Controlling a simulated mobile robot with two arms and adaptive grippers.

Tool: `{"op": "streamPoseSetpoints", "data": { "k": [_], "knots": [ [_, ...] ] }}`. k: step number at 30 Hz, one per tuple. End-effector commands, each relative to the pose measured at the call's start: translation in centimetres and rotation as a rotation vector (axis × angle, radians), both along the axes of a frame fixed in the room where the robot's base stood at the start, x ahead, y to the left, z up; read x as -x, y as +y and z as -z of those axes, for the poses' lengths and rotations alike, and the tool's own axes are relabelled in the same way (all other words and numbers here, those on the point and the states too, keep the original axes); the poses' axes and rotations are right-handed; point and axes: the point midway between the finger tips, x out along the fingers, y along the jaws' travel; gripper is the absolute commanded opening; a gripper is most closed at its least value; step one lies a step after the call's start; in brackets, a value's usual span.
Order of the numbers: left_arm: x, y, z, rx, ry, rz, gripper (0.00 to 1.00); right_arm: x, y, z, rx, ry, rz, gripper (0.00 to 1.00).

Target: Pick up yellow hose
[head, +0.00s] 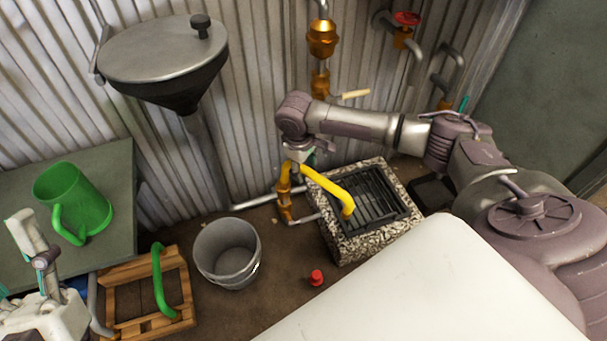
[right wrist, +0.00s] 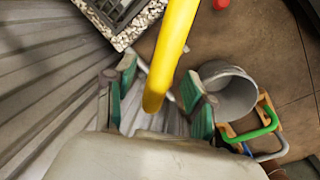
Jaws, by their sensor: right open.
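The yellow hose (head: 330,185) arches from beside a brass pipe fitting over to the grated drain box, its lower end on the grate. My right gripper (head: 303,158) is at the hose's upper left end, pointing down. In the right wrist view the hose (right wrist: 172,48) runs between the green-padded fingers of the open right gripper (right wrist: 159,80), with a visible gap on each side. Part of my left gripper (head: 40,262) shows at the lower left edge, near the green watering can; its jaw opening is unclear.
The drain box (head: 347,245) has a speckled stone rim. A grey bucket (head: 228,255), a wooden crate with a green handle (head: 160,282) and a red cap (head: 316,277) are on the floor. The green can (head: 85,200) stands on a table. Pipes and a hopper (head: 163,50) line the corrugated wall.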

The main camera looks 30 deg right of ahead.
Motion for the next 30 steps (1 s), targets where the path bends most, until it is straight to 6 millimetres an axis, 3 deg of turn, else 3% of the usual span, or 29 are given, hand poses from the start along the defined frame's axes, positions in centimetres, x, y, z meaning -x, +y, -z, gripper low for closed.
{"op": "streamPoseSetpoints", "data": {
  "k": [11,21,30],
  "knots": [
    [1.08,0.20,-0.58,0.021,-0.069,0.004,0.54,-0.04,-0.04,0.51,0.000,-0.001,-0.001,0.55],
    [1.06,0.21,-0.57,0.020,-0.067,0.003,0.54,-0.03,-0.04,0.50,0.000,-0.001,-0.001,0.00],
    [1.06,0.21,-0.59,0.020,-0.067,0.003,0.54,-0.09,-0.04,0.41,-0.001,-0.002,0.000,0.00]
  ]
}}
